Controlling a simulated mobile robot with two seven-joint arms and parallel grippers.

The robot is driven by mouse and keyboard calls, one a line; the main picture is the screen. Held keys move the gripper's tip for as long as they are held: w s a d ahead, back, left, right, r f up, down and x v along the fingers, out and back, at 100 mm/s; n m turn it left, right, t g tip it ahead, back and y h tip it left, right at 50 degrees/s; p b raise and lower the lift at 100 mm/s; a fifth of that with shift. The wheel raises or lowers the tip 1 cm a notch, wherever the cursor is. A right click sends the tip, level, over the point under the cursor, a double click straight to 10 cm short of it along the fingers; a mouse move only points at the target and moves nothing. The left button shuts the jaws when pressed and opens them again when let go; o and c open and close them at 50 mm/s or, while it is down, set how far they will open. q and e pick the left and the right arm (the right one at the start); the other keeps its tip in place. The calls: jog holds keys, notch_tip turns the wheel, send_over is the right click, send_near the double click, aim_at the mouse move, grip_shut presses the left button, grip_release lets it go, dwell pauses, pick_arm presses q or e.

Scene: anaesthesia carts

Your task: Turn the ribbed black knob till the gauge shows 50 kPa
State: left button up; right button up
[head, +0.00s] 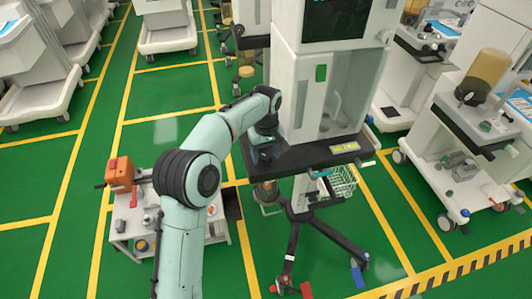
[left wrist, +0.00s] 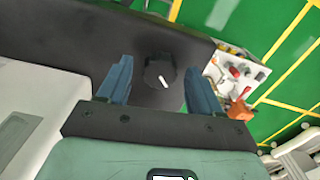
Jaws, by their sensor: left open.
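The black knob (left wrist: 160,71) shows in the left wrist view, on a dark panel, with a white pointer mark toward the lower right of its face. Its ribs are too small to make out. My left gripper (left wrist: 157,68) is open, with one blue finger on each side of the knob and gaps between. In the head view my left gripper (head: 266,154) is at the left end of the dark shelf (head: 305,157) of a white machine, and the knob is hidden there. A small yellow-green display (head: 345,147) is on the shelf's front; I cannot read it or tell if it is the gauge.
A low cart (head: 128,225) with an orange box (head: 119,174) stands left of the machine, below my arm. A wire basket (head: 342,181) hangs under the shelf. Other carts stand to the right. Green floor is clear at the front left.

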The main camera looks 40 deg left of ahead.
pick_arm(q)
jog(key=c, duration=1.1)
jog(key=shift+o, duration=0.2)
pick_arm(e)
jog(key=shift+r, duration=0.15)
pick_arm(q)
jog(key=shift+r+m+p, duration=0.15)
jog(key=shift+m+p, duration=0.85)
jog(key=shift+m, duration=0.2)
jog(key=m+p, duration=0.1)
jog(key=m, duration=0.1)
jog(key=shift+m+p, duration=0.3)
jog(key=shift+p, duration=0.1)
jog(key=m+p, duration=0.1)
jog(key=m, duration=0.2)
jog(key=shift+p, duration=0.3)
jog(key=shift+m+p, duration=0.55)
jog(key=shift+m, duration=1.15)
pick_arm(e)
notch_tip(320, 180, up, 7)
jog(key=w, duration=0.2)
jog(key=shift+w, duration=0.4)
